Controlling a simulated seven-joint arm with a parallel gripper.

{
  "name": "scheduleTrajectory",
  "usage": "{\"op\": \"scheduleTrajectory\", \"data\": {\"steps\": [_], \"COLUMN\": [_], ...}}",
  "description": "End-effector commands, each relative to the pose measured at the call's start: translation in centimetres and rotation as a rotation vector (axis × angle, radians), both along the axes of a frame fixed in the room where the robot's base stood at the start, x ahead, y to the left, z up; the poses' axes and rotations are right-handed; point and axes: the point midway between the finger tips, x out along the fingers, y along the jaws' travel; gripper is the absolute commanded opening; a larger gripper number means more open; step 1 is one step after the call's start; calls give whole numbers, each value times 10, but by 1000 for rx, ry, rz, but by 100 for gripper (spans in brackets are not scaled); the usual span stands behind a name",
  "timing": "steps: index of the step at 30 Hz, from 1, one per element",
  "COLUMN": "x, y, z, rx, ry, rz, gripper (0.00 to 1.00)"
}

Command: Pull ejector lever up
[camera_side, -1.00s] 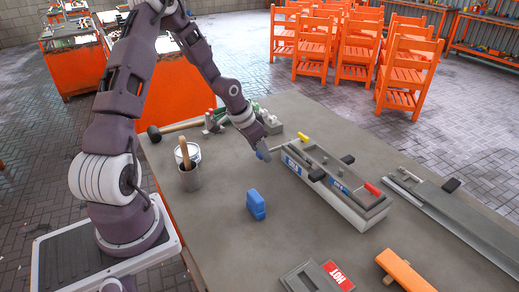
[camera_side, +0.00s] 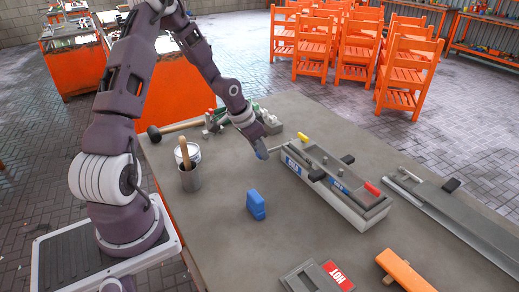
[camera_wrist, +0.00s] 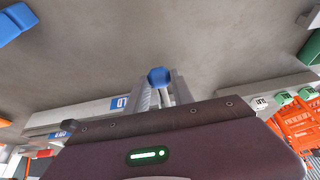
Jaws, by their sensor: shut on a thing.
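The ejector lever is a thin rod with a blue ball knob (camera_side: 262,154), sticking out from the left end of the long grey mold (camera_side: 345,209). My gripper (camera_side: 259,148) is at this knob, on the mold's left side. In the wrist view the blue knob (camera_wrist: 158,76) shows at my fingertips, with a grey finger on each side and the rod behind it. My gripper is shut on the lever near the knob. The exact contact is partly hidden by the knob and my wrist.
A blue block (camera_side: 255,205) stands on the open table in front of the mold. A cup with a brush (camera_side: 189,177) and a mallet (camera_side: 155,133) are at left. A grey channel (camera_side: 450,207) lies at right. A HOT-marked plate (camera_side: 312,281) and an orange-handled tool (camera_side: 405,271) lie in front.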

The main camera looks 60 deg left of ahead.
Motion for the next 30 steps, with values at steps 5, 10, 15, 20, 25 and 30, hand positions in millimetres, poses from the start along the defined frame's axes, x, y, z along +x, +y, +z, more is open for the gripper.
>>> {"op": "scheduleTrajectory", "data": {"steps": [5, 10, 15, 20, 25, 30], "x": [0, 0, -1, -1, 0, 1], "y": [1, 1, 1, 1, 1, 2], "z": [0, 0, 0, 0, 1, 6], "rx": [1, 1, 1, 1, 1, 2], "ry": [1, 1, 1, 1, 4, 41], "rz": [1, 1, 2, 2, 2, 2], "gripper": [0, 0, 0, 0, 0, 0]}}
